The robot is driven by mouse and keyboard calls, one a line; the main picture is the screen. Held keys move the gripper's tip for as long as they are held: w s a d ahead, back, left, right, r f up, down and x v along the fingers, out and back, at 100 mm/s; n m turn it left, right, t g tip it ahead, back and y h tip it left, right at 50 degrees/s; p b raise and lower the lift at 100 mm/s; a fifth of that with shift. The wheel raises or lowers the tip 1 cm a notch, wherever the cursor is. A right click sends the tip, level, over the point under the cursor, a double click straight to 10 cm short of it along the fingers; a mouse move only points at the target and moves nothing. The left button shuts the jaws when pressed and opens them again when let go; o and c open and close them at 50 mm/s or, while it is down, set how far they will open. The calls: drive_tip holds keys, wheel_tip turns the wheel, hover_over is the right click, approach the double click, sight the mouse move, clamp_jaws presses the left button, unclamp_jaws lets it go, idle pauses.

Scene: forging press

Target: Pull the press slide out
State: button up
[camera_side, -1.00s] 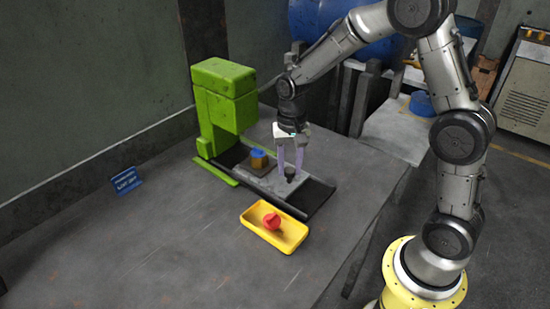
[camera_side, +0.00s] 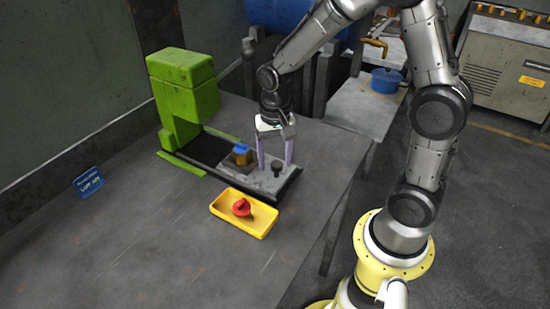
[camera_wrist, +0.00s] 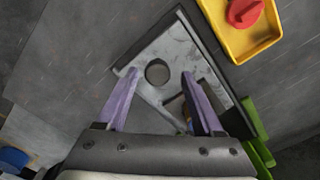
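The green press (camera_side: 187,97) stands at the back left of the table in the side view. Its grey slide (camera_side: 249,181) lies near the outer end of the dark rail base (camera_side: 208,149), clear of the press head. The slide carries a dark upright knob (camera_side: 277,168) and an orange block with a blue top (camera_side: 242,155). My gripper (camera_side: 275,167) is open above the slide's outer end, with its purple fingers on either side of the knob. The wrist view shows the round knob top (camera_wrist: 158,72) between the fingertips, with gaps on both sides. The block is mostly hidden there.
A yellow tray (camera_side: 222,204) with a red part (camera_side: 241,207) sits just in front of the rail base. A small blue sign (camera_side: 89,182) stands at the left. The table's front left is clear. A side bench (camera_side: 352,112) holds a blue pot (camera_side: 385,80).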

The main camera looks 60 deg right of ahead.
wheel_tip(320, 180, up, 14)
idle(0.6)
drive_tip(key=s+a+n+t, duration=0.3)
drive_tip(key=s+n, duration=0.6)
drive_tip(key=s, duration=0.6)
drive_tip(key=r+t, duration=0.1)
drive_tip(key=t, duration=0.1)
drive_tip(key=shift+s+t, duration=0.3)
drive_tip(key=shift+s, duration=0.05)
idle(1.2)
